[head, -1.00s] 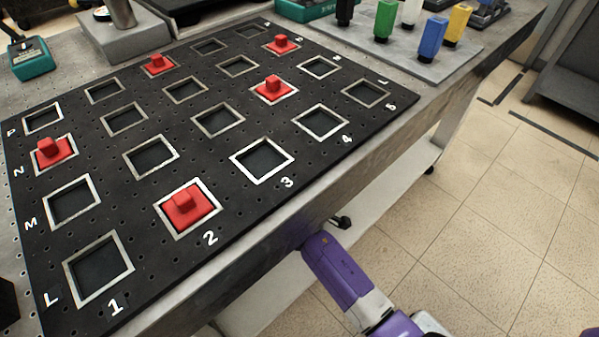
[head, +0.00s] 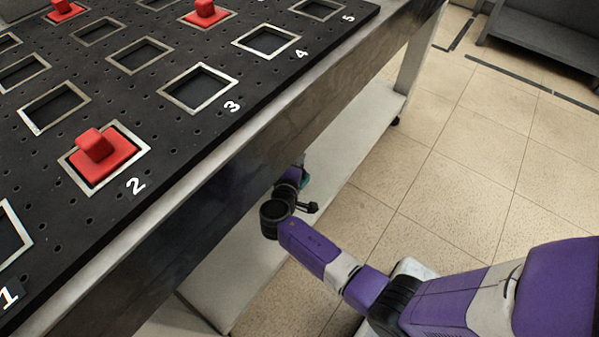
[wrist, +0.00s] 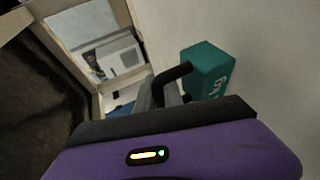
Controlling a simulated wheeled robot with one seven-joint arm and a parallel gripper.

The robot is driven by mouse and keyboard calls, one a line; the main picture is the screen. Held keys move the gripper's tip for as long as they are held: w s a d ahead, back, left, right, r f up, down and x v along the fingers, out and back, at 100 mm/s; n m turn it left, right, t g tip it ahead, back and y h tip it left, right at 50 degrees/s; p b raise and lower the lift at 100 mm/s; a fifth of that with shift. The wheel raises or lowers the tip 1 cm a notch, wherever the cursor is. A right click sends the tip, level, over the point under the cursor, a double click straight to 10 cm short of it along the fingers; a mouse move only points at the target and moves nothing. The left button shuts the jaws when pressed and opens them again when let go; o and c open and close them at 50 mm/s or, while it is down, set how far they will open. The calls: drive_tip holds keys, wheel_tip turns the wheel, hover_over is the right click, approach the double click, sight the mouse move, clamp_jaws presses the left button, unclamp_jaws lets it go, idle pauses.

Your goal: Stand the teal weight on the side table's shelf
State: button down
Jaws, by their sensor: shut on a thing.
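The teal weight (wrist: 208,70) is a block with pale lettering and a dark bent handle, seen in the wrist view. My gripper (wrist: 172,88) is shut on it, apparently at the handle. In the head view my gripper (head: 296,184) is low beside the bench edge, above the pale lower shelf (head: 245,265). A pale surface (wrist: 285,60) lies beside the weight in the wrist view. I cannot tell whether the weight touches it.
The bench top carries a black board (head: 130,90) of framed square recesses, some with red knobbed pieces (head: 100,155). Its edge overhangs my forearm. A grey unit with a low shelf (head: 545,45) stands at upper right. Tiled floor (head: 470,150) is open. White boxes (wrist: 115,60) show in the wrist view.

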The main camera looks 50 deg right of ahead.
drive_tip(key=shift+f+b, duration=1.15)
drive_tip(key=shift+f, duration=0.85)
drive_tip(key=c, duration=1.5)
unclamp_jaws()
drive_tip(key=shift+f, duration=0.2)
drive_tip(key=shift+a+r, duration=0.15)
drive_tip(key=shift+r, duration=0.05)
drive_tip(key=shift+p+v, duration=2.2)
drive_tip(key=shift+v, duration=3.65)
drive_tip(key=shift+s, duration=0.1)
